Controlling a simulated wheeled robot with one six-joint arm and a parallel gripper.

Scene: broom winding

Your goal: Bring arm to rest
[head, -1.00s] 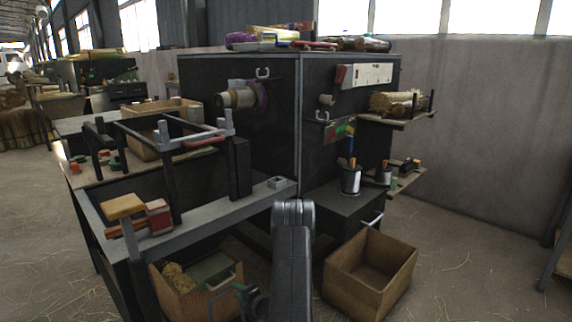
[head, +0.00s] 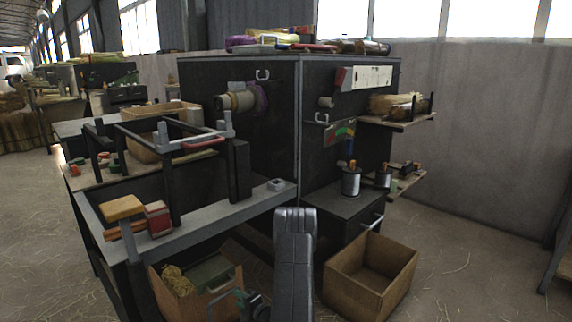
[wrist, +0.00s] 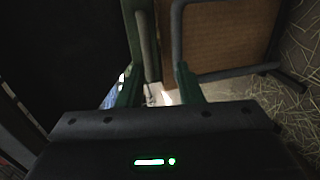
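My gripper (head: 222,303) is low at the bottom of the head view, in front of the wooden box with straw. In the wrist view my gripper's green fingers (wrist: 158,88) stand apart. I see nothing held between them; a small pale patch shows in the gap. My dark arm link rises in the middle foreground of the head view and hides part of the bench front.
A wooden box with straw (head: 168,308) is beside my gripper. An empty wooden box (head: 345,291) stands right of my arm. The winding bench (head: 222,204) is ahead, with a shelf (head: 398,124) at right. Open floor lies right.

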